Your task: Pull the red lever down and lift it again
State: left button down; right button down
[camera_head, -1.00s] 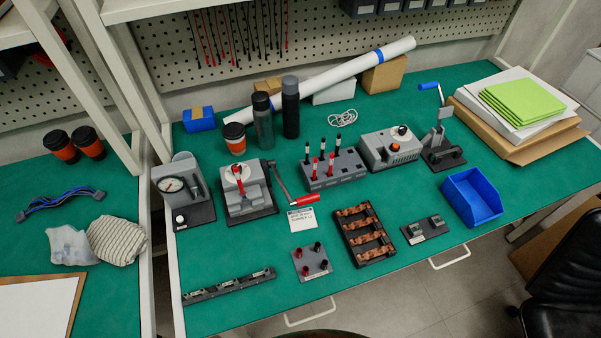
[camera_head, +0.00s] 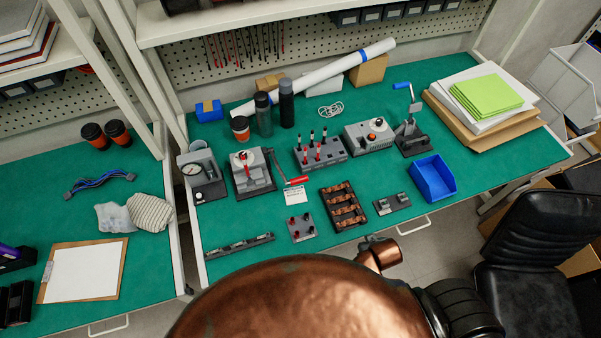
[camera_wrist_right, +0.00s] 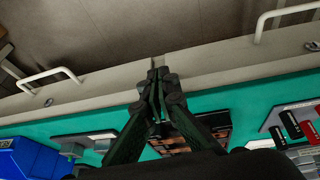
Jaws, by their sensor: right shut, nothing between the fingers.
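The red lever (camera_head: 297,181) is a red grip on a grey arm at the right side of a grey bench press (camera_head: 251,172). The grip lies low, close to the green table top, beside a small white label card (camera_head: 292,195). In the right wrist view my right gripper (camera_wrist_right: 158,75) is shut and empty, in front of the table's front edge. The lever does not show in that view. My right gripper's fingers do not show in the head view, where a copper-coloured part of me covers the bottom. My left gripper is not in view.
A rack of copper bars (camera_head: 343,206) shows also in the right wrist view (camera_wrist_right: 185,136). A blue bin (camera_head: 433,179) stands to its right. A plate with red and black posts (camera_head: 301,228) lies in front of the card. A gauge device (camera_head: 199,176) stands left of the press.

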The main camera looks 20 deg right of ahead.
notch_tip(320, 180, up, 5)
jog(key=p, duration=0.1)
notch_tip(320, 180, up, 15)
jog(key=t+y+p, duration=0.1)
jog(key=t+p, duration=0.1)
jog(key=t, duration=0.7)
send_over(299, 179)
jog(key=s, duration=0.7)
jog(key=x, duration=0.3)
jog(key=f+x, duration=0.1)
jog(key=x, duration=0.5)
jog(key=shift+f, duration=0.35)
jog(key=shift+s+f, duration=0.6)
jog(key=shift+s, duration=0.1)
